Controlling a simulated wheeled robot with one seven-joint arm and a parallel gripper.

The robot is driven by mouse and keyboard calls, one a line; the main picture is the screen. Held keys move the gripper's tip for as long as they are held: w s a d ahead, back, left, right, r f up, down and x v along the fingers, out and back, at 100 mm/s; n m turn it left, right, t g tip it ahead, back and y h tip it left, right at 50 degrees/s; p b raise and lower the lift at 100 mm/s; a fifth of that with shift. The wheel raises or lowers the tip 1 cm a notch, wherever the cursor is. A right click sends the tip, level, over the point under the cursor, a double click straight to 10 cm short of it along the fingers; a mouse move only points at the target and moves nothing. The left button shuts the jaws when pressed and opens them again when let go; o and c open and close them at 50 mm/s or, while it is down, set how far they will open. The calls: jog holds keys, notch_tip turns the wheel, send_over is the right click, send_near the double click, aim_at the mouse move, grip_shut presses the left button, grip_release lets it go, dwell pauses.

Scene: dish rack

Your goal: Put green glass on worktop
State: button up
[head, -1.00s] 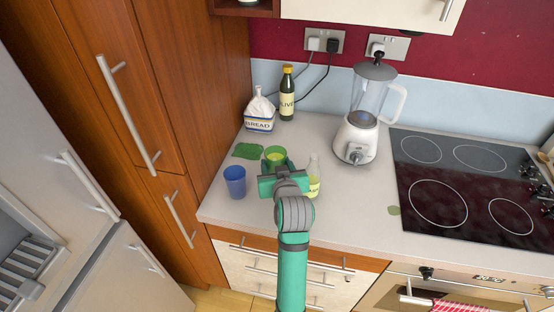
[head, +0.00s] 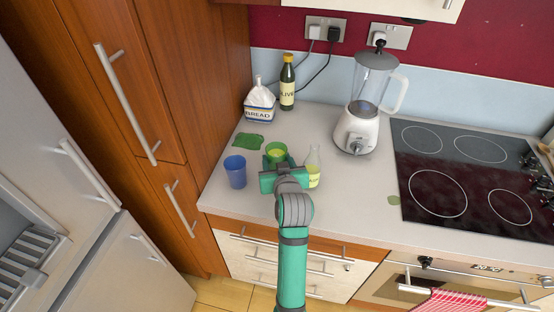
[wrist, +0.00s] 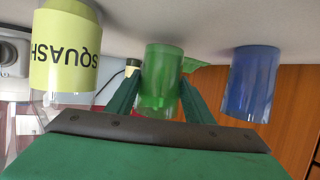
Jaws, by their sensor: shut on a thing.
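The green glass (head: 276,152) is at the front left of the worktop (head: 330,205), just beyond my gripper (head: 278,166). In the wrist view, which is upside down, my gripper (wrist: 155,95) has its two green fingers on either side of the green glass (wrist: 160,78) and is shut on it. The glass is upright. Its base is at or close to the worktop surface; I cannot tell whether it touches. My gripper hides the front of the glass in the head view.
A blue cup (head: 235,171) stands just left of the glass, and a squash bottle (head: 313,168) just right. A green cloth (head: 248,141), bread bag (head: 260,104) and olive oil bottle (head: 287,83) are behind. The blender (head: 359,128) and hob (head: 438,192) stand right.

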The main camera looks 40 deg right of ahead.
jog(key=shift+f, duration=0.5)
jog(key=shift+f, duration=0.25)
dwell(0.3)
jog(key=o, duration=1.5)
jog(key=v, duration=1)
jog(key=shift+s+a, duration=0.25)
jog(key=shift+s, duration=0.1)
jog(key=shift+c, duration=0.6)
grip_shut()
jog(key=shift+a, duration=0.1)
